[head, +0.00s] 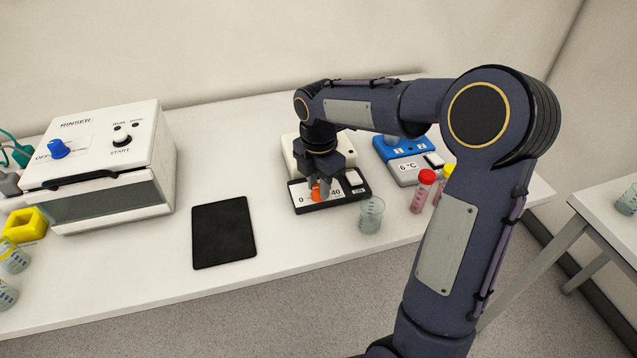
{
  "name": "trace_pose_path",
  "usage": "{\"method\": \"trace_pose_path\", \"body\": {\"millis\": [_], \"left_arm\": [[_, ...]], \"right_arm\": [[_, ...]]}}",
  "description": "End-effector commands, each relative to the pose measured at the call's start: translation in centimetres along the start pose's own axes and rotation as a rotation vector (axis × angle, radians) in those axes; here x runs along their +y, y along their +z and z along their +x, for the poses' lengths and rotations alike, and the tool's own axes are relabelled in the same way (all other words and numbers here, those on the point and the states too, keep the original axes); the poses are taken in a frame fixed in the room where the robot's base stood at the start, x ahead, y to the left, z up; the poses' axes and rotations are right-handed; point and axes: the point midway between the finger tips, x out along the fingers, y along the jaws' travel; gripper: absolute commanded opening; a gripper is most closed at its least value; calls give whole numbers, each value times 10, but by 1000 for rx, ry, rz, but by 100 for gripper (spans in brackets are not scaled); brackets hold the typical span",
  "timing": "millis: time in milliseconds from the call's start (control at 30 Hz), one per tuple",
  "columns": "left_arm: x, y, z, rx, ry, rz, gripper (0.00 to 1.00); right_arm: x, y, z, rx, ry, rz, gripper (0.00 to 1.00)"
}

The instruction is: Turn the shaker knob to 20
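The shaker (289,147) is a small white box with a black front panel (345,200) on the table. The panel has a white dial plate; "0" and "40" can be read and the rest is covered. The orange knob (316,193) sits in the middle of that plate, partly hidden by my gripper. My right gripper (319,188) points down at the knob, its fingers around or against it. Whether the fingers press on the knob, and where its pointer stands, cannot be made out. My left gripper is not in view.
A clear beaker (371,214) stands close to the panel's right. Red-capped (427,177) and yellow-capped tubes and a blue-topped "6 °C" device (402,147) are further right. A black mat (223,233) and the white rinser (110,160) are left. Bare table lies between mat and shaker.

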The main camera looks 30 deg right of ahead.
Motion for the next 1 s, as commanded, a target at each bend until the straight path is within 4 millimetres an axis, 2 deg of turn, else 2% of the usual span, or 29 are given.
{"method": "trace_pose_path", "body": {"millis": [33, 133, 367, 567, 1000], "left_arm": [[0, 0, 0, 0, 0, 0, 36], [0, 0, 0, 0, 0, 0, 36], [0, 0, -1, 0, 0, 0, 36], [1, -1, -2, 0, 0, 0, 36], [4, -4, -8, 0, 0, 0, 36]], "right_arm": [[0, 0, 0, 0, 0, 0, 16], [0, 0, 0, 0, 0, 0, 4], [0, 0, -1, 0, 0, 18, 4], [0, 0, -1, 0, 0, 100, 4], [0, 0, -1, 1, 0, 479, 4]]}}
